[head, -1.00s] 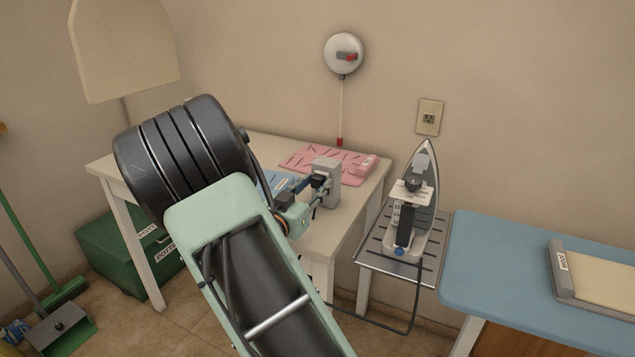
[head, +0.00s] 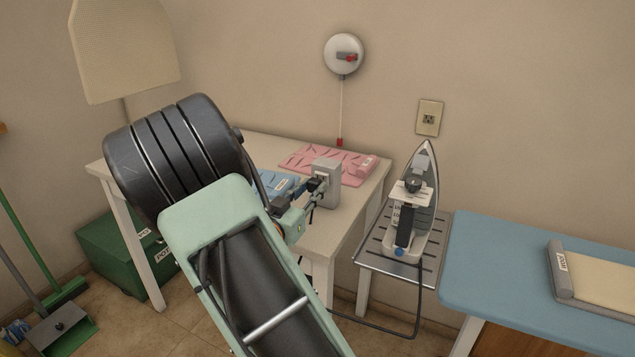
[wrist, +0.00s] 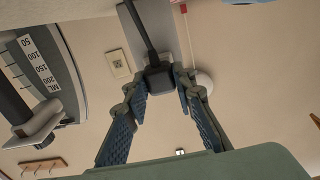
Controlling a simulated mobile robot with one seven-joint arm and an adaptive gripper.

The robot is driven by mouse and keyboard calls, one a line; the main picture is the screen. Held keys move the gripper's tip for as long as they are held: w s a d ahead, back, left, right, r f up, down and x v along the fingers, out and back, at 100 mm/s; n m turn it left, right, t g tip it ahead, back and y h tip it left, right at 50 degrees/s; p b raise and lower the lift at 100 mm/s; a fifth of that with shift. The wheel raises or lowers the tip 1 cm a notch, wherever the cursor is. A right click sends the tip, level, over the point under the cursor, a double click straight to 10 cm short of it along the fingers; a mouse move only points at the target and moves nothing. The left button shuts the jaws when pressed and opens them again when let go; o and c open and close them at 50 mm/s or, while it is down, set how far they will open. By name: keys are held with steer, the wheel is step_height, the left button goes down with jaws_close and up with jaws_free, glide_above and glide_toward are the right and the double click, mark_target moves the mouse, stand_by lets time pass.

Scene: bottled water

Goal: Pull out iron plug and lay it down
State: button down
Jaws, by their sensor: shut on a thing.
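The iron (head: 432,190) stands upright on a slatted metal rest at the right. Its dark cord (head: 417,300) hangs down and loops to the left. A grey socket box (head: 332,190) stands on the white table. My gripper (head: 312,190) is at the box's left side, shut on the black plug (head: 316,184). In the wrist view the plug (wrist: 158,79) sits between my fingertips (wrist: 160,90), with its cord running up from it. I cannot tell whether the plug's prongs are fully clear of the box.
A pink mat (head: 345,175) and a blue mat (head: 275,184) lie on the white table (head: 260,147). The table's front right is bare. A blue board (head: 500,255) stands at the right. A wall outlet (head: 429,117) and a round pull-cord unit (head: 344,52) are on the wall.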

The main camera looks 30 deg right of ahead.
mark_target(312, 188)
steer(key=shift+p+v, duration=0.3)
steer(key=shift+v, duration=1.75)
steer(key=shift+s+a+r+p, duration=0.1)
steer(key=shift+s+a+p, duration=0.3)
steer(key=shift+p, duration=0.4)
steer(key=s+a+r+p, duration=0.2)
steer(key=s+r+p, duration=0.1)
steer(key=s+p, duration=0.55)
steer(key=s+a+r+p, duration=0.2)
steer(key=s+r+p, duration=0.1)
steer(key=s+p, duration=0.55)
steer(key=w+d+f+b, duration=0.1)
steer(key=w+f+b, duration=0.2)
steer(key=b, duration=1)
steer(key=w, duration=0.2)
steer(key=shift+w+d, duration=0.2)
steer(key=shift+w, duration=0.1)
